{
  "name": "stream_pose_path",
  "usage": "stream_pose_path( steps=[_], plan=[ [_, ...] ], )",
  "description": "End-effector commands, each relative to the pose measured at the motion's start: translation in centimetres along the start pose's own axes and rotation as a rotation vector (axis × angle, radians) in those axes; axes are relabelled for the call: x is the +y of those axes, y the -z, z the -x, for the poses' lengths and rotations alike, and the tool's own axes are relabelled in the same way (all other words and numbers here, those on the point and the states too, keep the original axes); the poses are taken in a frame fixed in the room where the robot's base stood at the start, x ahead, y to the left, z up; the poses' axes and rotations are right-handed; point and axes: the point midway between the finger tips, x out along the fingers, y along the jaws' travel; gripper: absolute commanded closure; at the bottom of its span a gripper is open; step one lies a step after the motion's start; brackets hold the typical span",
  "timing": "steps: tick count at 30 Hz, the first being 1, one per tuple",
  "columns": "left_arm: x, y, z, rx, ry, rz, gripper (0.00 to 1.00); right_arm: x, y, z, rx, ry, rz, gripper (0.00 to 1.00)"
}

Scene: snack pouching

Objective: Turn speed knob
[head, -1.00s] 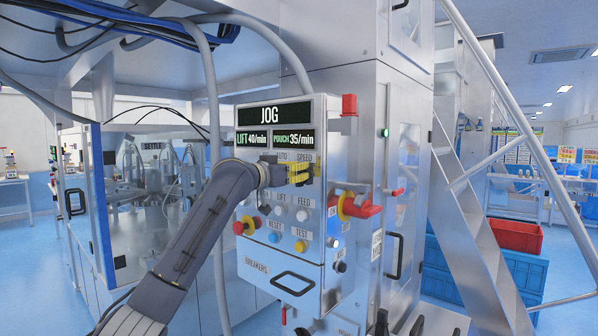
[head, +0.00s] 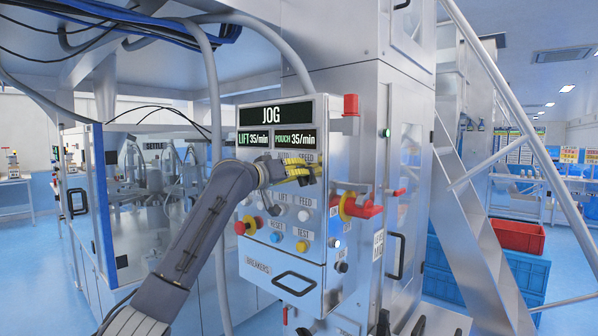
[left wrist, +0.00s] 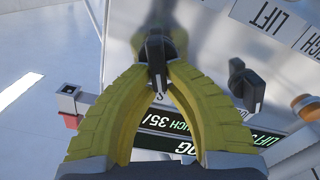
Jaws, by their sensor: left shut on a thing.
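The control panel (head: 258,215) faces me in the head view. Its JOG display (head: 272,115) stands above a LIFT 35/min readout (head: 252,140) and a POUCH 35/min readout (head: 296,139). My left gripper (head: 312,172) reaches the SPEED position at the panel's upper right, its yellow fingers tilted. In the left wrist view the gripper (left wrist: 157,75) is shut on the black speed knob (left wrist: 156,50), which shows between the fingertips. In the head view the fingers hide the knob. A second black knob (left wrist: 246,84) stands beside the fingers in the left wrist view. My right gripper is not in view.
A red emergency button (head: 240,228) and blue and yellow buttons (head: 302,246) sit lower on the panel. A red and yellow rotary switch (head: 358,207) sticks out on the box's right side. Metal stairs (head: 480,220) stand to the right.

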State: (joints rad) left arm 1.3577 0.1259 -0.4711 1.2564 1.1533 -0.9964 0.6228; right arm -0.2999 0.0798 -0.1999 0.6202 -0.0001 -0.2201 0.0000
Motion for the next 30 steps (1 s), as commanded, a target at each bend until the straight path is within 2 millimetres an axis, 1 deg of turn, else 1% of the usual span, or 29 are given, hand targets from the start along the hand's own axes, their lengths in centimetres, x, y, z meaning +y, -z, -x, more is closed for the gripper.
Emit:
stream_pose_path(
  steps=[9,22,23,24,28,29,30],
  plan=[
    [-0.17,-0.13,-0.07,-0.002,0.0,0.092,1.0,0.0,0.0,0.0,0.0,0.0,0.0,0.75],
    [-0.19,-0.15,-0.08,-0.002,0.0,0.101,1.0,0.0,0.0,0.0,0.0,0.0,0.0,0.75],
    [-0.19,-0.15,-0.08,-0.002,0.0,0.101,0.86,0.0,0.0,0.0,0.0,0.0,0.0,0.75],
    [-0.18,-0.15,-0.08,-0.002,0.0,0.101,0.82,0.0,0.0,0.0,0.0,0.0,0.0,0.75],
    [-0.19,-0.13,-0.07,-0.002,0.0,0.101,0.67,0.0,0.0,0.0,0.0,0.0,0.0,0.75],
    [-0.19,-0.13,-0.06,-0.002,0.0,0.101,0.64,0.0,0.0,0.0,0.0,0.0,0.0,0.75],
    [-0.19,-0.11,-0.06,-0.002,0.0,0.101,0.64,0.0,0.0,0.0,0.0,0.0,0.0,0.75]
  ],
)
